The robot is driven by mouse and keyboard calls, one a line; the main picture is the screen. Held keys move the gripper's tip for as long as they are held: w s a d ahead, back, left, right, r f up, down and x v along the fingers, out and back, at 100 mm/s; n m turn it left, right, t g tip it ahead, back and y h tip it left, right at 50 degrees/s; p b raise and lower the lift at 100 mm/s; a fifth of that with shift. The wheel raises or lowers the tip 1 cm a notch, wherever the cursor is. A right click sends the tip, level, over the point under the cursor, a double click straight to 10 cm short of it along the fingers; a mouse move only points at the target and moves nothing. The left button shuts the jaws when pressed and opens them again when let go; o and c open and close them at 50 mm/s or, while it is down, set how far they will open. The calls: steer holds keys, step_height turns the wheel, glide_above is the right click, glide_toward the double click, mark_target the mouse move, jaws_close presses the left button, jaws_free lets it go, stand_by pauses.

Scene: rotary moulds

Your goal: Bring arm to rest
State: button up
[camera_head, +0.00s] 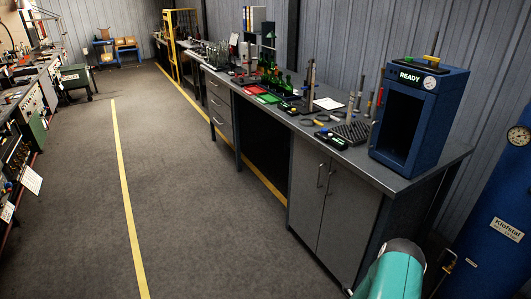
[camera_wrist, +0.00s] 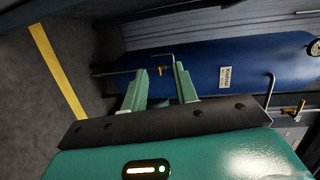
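My gripper (camera_wrist: 159,70) shows in the wrist view with its two green fingers apart and nothing between them. A small brass valve and thin dark rods show behind the fingertips, in front of a blue tank (camera_wrist: 235,62); I cannot tell how far off they are. In the head view a teal part of my arm (camera_head: 395,272) rises at the bottom right, in front of the bench end. My fingers are not visible there. The same blue tank (camera_head: 497,215) stands at the right edge, with a white label and a gauge.
A long workbench (camera_head: 440,160) runs along the right wall, bearing a blue cabinet (camera_head: 415,118) with a "READY" sign, tools and green bottles. Another cluttered bench (camera_head: 40,80) lines the left. The grey floor (camera_head: 190,200) between, with yellow lines, is clear.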

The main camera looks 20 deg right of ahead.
steer(key=w+a+r+n+t+y, duration=0.2)
steer(key=w+r+n, duration=0.2)
steer(key=w+r, duration=0.4)
steer(key=w+a+r+n+t+y, duration=0.2)
steer(key=w+r+n, duration=0.1)
steer(key=w+r, duration=0.5)
steer(key=w+a+r+n+y, duration=0.3)
steer(key=a+r+n, duration=0.1)
steer(key=a+r, duration=0.5)
steer(key=w+a+r+n+y, duration=0.35)
steer(key=a+r, duration=0.25)
steer(key=r, duration=0.4)
steer(key=s+a+r+n+g+y, duration=0.1)
steer(key=s+a+r+n, duration=0.35)
steer(key=a+r, duration=0.35)
steer(key=s+a+r+n+y, duration=0.2)
steer(key=s+a+r+n, duration=0.25)
steer(key=a, duration=0.45)
steer(key=s+a+r+n+g, duration=0.1)
steer(key=s+a+n, duration=0.1)
steer(key=s+a, duration=0.2)
steer(key=s+a+r+n+g+y, duration=0.1)
steer(key=s+a+r+n, duration=0.1)
steer(key=s, duration=0.9)
steer(key=s+a+r+n+g+y, duration=0.1)
steer(key=s+a+r+n, duration=0.1)
steer(key=s+a+n, duration=0.2)
steer(key=s+a, duration=0.2)
steer(key=s, duration=0.2)
steer(key=shift+r, duration=0.25)
